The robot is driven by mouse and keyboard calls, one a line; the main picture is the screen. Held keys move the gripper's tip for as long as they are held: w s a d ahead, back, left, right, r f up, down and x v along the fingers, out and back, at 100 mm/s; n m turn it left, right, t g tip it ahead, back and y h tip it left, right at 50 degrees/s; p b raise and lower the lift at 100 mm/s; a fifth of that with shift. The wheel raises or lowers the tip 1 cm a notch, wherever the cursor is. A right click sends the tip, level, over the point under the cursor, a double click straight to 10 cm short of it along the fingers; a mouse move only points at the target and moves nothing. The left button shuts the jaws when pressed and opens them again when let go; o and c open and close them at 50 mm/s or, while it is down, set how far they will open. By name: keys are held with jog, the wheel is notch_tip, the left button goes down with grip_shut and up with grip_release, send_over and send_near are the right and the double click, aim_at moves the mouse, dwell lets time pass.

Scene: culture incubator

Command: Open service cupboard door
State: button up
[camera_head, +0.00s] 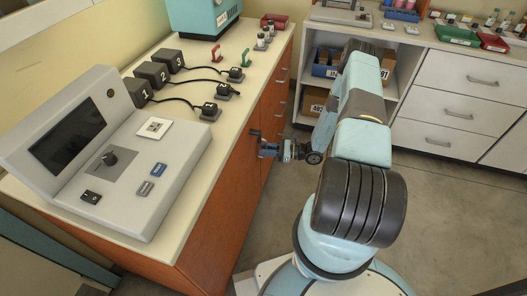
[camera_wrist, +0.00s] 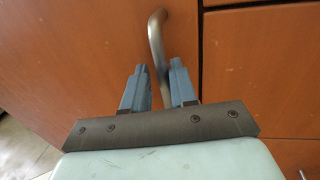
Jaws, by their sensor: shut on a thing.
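The service cupboard door (camera_head: 214,205) is an orange-brown panel on the front of the left counter; it also shows in the wrist view (camera_wrist: 90,50). Its curved metal handle (camera_wrist: 155,38) runs down between my gripper's fingers. My gripper (camera_wrist: 160,85) is shut on the handle, with one blue finger on each side. In the head view my gripper (camera_head: 259,143) is at the cupboard front, below the counter edge, and the handle there is mostly hidden by it. A dark vertical gap (camera_wrist: 200,50) runs beside the handle, between the door and the neighbouring panel.
The counter top (camera_head: 195,138) holds a grey control console (camera_head: 120,160), numbered black boxes (camera_head: 153,75) with cables, and a teal machine (camera_head: 203,15). White drawers (camera_head: 455,85) and an open shelf with boxes (camera_head: 316,100) stand at the back. Grey floor (camera_head: 440,210) is clear at the right.

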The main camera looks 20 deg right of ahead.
jog(key=shift+s+a, duration=0.1)
jog(key=shift+s, duration=0.1)
grip_shut()
